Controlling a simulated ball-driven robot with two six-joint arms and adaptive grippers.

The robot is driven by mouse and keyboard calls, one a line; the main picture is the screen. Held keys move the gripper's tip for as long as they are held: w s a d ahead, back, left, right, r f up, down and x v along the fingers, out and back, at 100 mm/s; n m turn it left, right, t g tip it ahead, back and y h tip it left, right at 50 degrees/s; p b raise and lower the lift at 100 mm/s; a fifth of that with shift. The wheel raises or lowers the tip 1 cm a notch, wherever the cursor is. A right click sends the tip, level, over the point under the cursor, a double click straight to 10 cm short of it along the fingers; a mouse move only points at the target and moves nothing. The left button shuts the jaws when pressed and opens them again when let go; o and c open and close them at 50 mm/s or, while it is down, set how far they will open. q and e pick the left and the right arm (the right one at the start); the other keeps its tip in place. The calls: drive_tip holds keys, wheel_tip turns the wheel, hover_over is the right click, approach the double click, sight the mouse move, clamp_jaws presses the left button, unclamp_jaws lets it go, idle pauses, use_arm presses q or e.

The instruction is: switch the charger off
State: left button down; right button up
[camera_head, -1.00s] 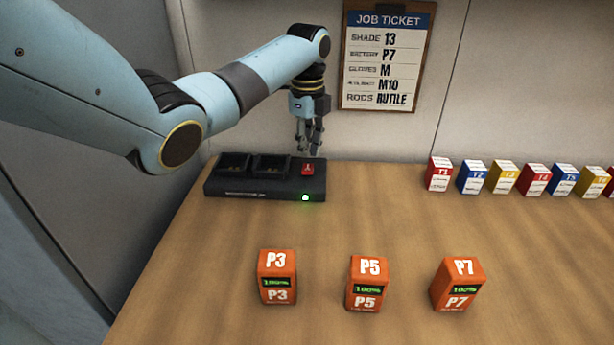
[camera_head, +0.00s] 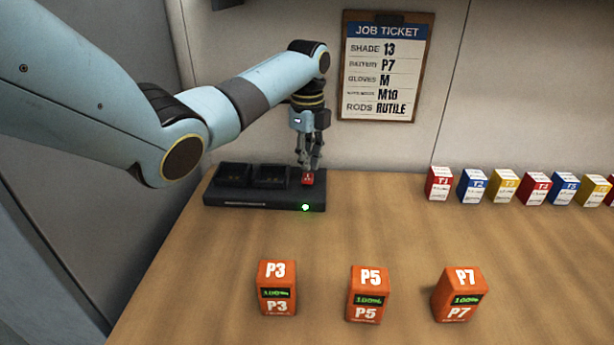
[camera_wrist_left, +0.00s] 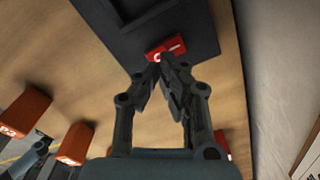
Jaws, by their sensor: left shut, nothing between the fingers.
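The black charger (camera_head: 262,203) sits at the back left of the bench, with two dark slots that look empty. Its small green light (camera_head: 306,208) is lit on the front face. A red switch (camera_head: 308,178) is on its right end. My left gripper (camera_head: 309,167) points down at the red switch, fingers shut with nothing between them. In the left wrist view the closed fingertips (camera_wrist_left: 160,62) overlap the near edge of the red switch (camera_wrist_left: 170,47); I cannot tell whether they touch it.
Orange batteries P3 (camera_head: 277,288), P5 (camera_head: 368,294) and P7 (camera_head: 459,294) stand along the front of the bench (camera_head: 400,230). Several coloured boxes (camera_head: 535,188) stand at the back right. A job ticket (camera_head: 386,66) hangs on the wall. The bench middle is clear.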

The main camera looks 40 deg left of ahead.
sight(307, 179)
use_arm(q)
drive_tip(key=shift+s+f+b, duration=0.1)
drive_tip(key=shift+f+b, duration=0.8)
drive_tip(key=shift+f, duration=0.85)
idle(1.2)
drive_tip(key=shift+d, duration=0.1)
drive_tip(key=shift+r+p, duration=0.9)
drive_tip(key=shift+p, duration=0.15)
wheel_tip(307, 179, up, 5)
drive_tip(key=p, duration=0.5)
drive_tip(key=shift+r+p, duration=0.2)
drive_tip(key=shift+p, duration=0.2)
drive_tip(key=shift+f, duration=0.1)
